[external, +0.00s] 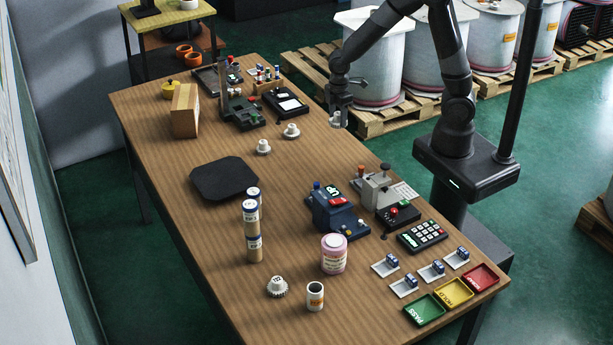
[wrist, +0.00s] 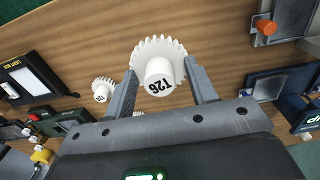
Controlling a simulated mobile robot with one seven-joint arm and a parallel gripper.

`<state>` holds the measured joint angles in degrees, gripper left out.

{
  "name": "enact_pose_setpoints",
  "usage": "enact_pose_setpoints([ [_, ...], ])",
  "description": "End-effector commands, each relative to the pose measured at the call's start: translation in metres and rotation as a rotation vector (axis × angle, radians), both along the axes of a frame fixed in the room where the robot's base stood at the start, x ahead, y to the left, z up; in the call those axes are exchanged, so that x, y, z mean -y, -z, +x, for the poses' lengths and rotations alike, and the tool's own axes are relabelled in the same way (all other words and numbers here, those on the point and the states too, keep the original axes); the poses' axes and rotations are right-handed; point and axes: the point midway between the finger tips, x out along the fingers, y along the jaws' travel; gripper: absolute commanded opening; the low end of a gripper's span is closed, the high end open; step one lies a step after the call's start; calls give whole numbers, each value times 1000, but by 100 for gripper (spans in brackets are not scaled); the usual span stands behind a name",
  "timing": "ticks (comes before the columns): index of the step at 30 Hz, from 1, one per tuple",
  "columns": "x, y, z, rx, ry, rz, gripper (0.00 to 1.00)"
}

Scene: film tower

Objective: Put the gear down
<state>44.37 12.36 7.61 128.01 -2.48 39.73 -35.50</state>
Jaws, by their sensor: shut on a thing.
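My gripper (external: 338,106) hangs over the table's right edge, near its middle. It is shut on a white toothed gear (wrist: 152,48) with a printed hub, which looks like 126 upside down. In the wrist view the gear sits between my two fingers (wrist: 161,80). In the external view the held gear (external: 336,119) appears small below my gripper, above the wooden table (external: 215,225). Two other white gears (external: 263,147) (external: 291,131) rest on the table left of my gripper, and another gear (external: 277,287) lies near the front.
A dark mat (external: 224,179) lies left of centre. A blue device (external: 333,212) and a grey device (external: 377,190) stand front right. Stacked cylinders (external: 253,248) and a pink-white jar (external: 334,255) stand in front. The table between the loose gears and blue device is clear.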

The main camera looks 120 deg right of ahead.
Motion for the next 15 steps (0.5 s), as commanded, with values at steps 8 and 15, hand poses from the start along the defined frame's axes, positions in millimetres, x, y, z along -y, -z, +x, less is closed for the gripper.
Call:
enact_pose_setpoints([
  [8,-59,-12,99,1,-110,1,28],
  [15,-133,-22,170,1,-196,0,28],
])
